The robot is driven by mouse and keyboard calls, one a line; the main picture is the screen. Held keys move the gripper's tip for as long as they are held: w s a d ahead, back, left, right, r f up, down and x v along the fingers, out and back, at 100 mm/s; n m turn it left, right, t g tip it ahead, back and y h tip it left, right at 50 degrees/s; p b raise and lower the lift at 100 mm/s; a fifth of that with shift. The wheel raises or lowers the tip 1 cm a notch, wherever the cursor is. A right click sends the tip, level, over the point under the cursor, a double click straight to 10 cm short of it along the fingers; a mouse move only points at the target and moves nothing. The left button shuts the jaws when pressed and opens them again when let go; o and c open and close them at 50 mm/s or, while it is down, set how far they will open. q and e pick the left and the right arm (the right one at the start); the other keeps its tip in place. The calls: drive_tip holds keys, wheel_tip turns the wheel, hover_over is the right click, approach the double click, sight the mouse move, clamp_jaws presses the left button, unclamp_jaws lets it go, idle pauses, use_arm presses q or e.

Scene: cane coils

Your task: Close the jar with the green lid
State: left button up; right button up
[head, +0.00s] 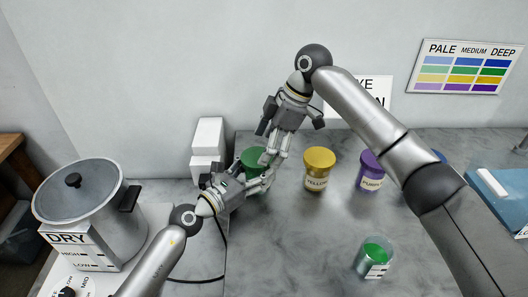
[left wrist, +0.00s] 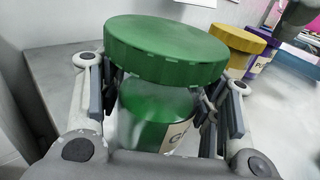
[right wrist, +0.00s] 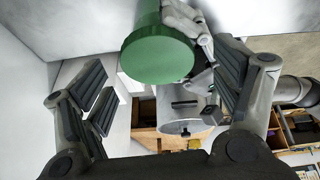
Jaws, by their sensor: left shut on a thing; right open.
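The green lid (head: 253,157) sits on top of a labelled jar with green contents (left wrist: 150,118); I cannot tell whether it is fully fastened. The lid fills the top of the left wrist view (left wrist: 165,50) and shows from its top side in the right wrist view (right wrist: 158,58). My left gripper (head: 264,181) is shut around the jar body, below the lid, with a finger on each side. My right gripper (head: 274,156) points down from above, beside the lid in the head view. Its fingers are open and apart, with nothing between the pads.
A yellow-lidded jar (head: 319,158), a purple-lidded jar (head: 371,164) and a partly hidden blue lid (head: 439,156) stand to the right. A clear container with green contents (head: 375,256) stands on the front counter. A pot (head: 90,200) is at left. The middle counter is clear.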

drive_tip(key=c, duration=1.6)
drive_tip(key=shift+o, duration=0.2)
drive_tip(key=shift+a+f, duration=0.2)
drive_tip(key=shift+f, duration=0.35)
drive_tip(key=shift+v, duration=2.05)
use_arm(q)
drive_tip(key=o, duration=1.5)
drive_tip(key=shift+v, duration=6)
drive_tip(key=shift+r, duration=0.1)
use_arm(e)
drive_tip(key=shift+r, duration=0.1)
